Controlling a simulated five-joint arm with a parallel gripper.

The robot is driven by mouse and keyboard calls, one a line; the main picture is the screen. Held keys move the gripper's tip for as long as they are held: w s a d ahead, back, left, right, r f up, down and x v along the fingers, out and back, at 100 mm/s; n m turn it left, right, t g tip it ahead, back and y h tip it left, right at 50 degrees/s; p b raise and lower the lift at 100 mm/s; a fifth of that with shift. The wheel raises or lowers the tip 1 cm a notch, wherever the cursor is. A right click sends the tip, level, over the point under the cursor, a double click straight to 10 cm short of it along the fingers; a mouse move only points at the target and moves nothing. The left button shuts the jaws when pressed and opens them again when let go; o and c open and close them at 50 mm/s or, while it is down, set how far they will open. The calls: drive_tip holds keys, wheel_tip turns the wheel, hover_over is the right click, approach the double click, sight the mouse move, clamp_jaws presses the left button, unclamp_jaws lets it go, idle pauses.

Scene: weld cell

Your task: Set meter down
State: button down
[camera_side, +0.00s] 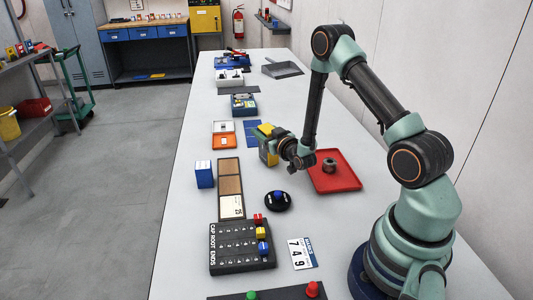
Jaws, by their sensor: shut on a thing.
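The meter (268,155), a boxy yellow and grey-green thing, is at the end of my arm near the middle of the table. My gripper (279,146) is shut on it from the right. The meter looks upright; I cannot tell whether its underside touches the table. The fingers are small and partly hidden against the meter. A flat blue mat (251,129) lies just behind and to the left of the meter, partly covered by it in this view.
A red tray (350,184) with a dark ring-shaped part lies right of my gripper. An orange tray (223,141), a blue box (204,174) and a brown sectioned board (230,185) lie left. A black labelled rack (240,260) is in front. The table's left strip is clear.

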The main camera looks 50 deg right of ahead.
drive_tip(key=shift+f, duration=0.1)
drive_tip(key=shift+c, duration=1.2)
unclamp_jaws()
drive_tip(key=v, duration=1.2)
